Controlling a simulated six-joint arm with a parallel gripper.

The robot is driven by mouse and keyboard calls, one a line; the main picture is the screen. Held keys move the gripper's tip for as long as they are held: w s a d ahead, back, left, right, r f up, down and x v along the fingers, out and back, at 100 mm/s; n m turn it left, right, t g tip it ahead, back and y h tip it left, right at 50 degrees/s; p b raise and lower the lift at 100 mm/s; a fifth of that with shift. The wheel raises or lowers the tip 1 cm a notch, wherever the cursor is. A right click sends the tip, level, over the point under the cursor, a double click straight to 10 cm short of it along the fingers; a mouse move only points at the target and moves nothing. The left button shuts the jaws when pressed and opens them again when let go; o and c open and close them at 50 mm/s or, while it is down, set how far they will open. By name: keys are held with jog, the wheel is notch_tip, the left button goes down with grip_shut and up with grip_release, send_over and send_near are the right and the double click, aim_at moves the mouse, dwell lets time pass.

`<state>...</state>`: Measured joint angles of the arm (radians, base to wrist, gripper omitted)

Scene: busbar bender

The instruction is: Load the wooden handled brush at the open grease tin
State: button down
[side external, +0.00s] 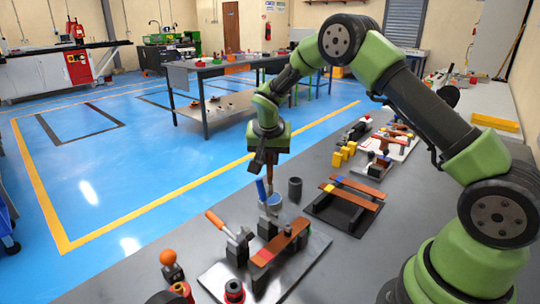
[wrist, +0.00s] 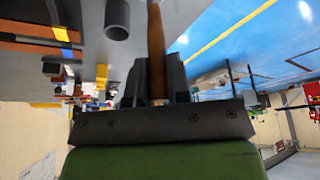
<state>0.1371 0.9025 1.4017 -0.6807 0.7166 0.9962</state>
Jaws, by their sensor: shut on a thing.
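My gripper (side external: 266,164) points down over the bench and is shut on the wooden handled brush (side external: 270,180). In the wrist view the brown handle (wrist: 156,45) stands between the two dark fingers (wrist: 157,80). Below the gripper in the side view is a small grey-blue open tin (side external: 271,203), and the brush reaches down toward its mouth. I cannot tell whether the brush end is inside or just above it. A blue handle-like piece (side external: 260,189) stands at the tin's left side. The brush's lower end is not clear in either view.
A dark cup (side external: 295,188) stands right of the tin, also seen in the wrist view (wrist: 117,18). A bending fixture with an orange lever (side external: 215,219) and copper bar (side external: 280,240) is in front. A dark rack with copper bars (side external: 345,205) is to the right.

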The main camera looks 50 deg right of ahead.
jog(key=shift+f, duration=0.65)
dwell(1.4)
jog(key=shift+r, duration=0.1)
jog(key=shift+r, duration=3.5)
